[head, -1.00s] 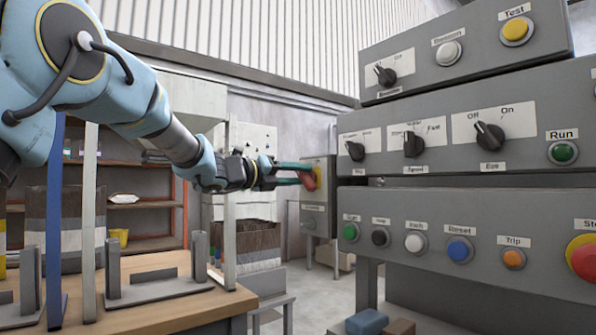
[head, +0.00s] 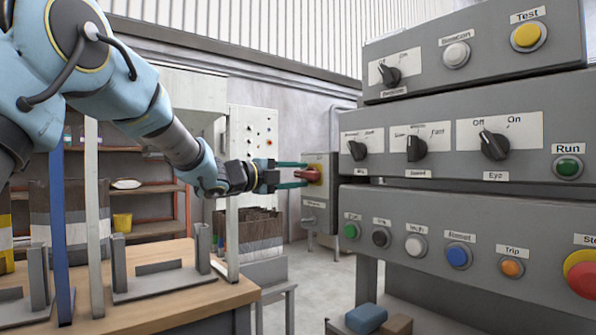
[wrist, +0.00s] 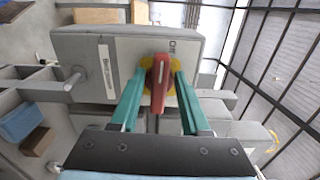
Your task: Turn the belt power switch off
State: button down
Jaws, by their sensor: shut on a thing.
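A red switch handle (head: 308,174) sits on a yellow round plate on the front of a grey box (head: 318,215) by the far wall. In the wrist view the red handle (wrist: 160,82) points nearly along the fingers, and the box (wrist: 95,48) is behind it. My gripper (head: 304,175) has its two green fingers on either side of the handle, shut on it; the wrist view shows the fingers (wrist: 161,88) flanking it.
A large grey panel (head: 400,275) with knobs and coloured buttons stands close at the right. A wooden bench (head: 170,305) with metal brackets is at the lower left. A blue block (head: 366,318) lies at the bottom. A shelf (head: 150,190) stands behind my arm.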

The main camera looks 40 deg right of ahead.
jog(key=shift+f+n, duration=0.1)
jog(key=shift+n, duration=0.2)
jog(key=c, duration=0.7)
grip_release()
jog(key=shift+a, duration=0.1)
jog(key=a, duration=0.7)
jog(key=a+b, duration=0.1)
jog(key=a, duration=0.2)
jog(key=shift+w+a, duration=0.35)
